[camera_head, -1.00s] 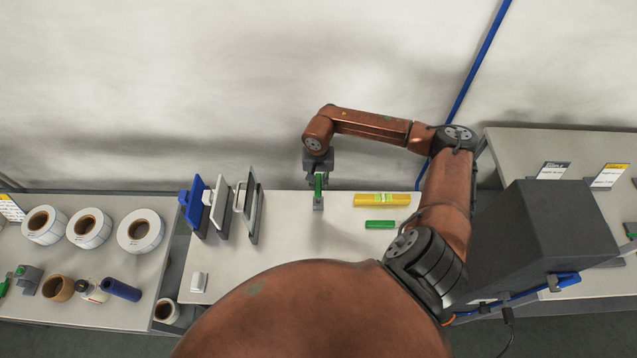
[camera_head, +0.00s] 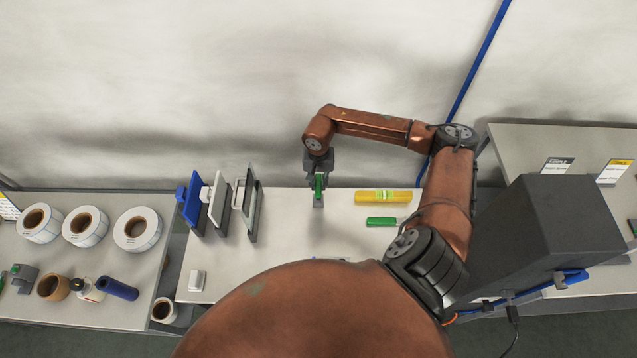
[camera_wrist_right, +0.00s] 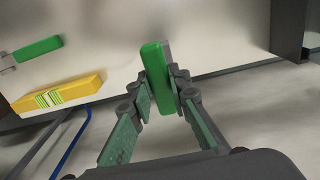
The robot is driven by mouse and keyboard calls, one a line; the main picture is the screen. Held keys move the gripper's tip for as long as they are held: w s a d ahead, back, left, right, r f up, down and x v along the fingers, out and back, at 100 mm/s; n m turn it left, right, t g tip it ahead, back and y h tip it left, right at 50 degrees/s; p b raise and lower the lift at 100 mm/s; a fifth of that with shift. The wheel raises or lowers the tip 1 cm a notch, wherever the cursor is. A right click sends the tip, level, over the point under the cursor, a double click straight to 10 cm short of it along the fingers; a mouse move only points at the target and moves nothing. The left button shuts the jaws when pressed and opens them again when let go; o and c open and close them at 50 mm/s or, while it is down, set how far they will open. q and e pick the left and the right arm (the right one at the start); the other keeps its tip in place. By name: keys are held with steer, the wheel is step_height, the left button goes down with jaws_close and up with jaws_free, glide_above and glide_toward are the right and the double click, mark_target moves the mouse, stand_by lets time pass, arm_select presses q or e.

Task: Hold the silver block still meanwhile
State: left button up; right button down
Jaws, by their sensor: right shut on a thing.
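My right gripper (camera_head: 318,178) is above the middle table's back edge, pointing down. A silver-grey part of this block (camera_head: 318,202) shows below the green in the head view. I take this as the silver block; the fingers hide some of it. I cannot tell whether its lower end touches the table. My left gripper is not in view.
Blue, white and grey upright plates (camera_head: 192,200) stand to the left. Label rolls (camera_head: 137,229) are on the left table. A dark box (camera_head: 545,225) is at right.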

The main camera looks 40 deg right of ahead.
steer(key=shift+f, duration=0.25)
steer(key=c, duration=1.7)
jaws_free()
steer(key=shift+r, duration=0.1)
steer(key=shift+c, duration=0.2)
step_height(320, 180, up, 12)
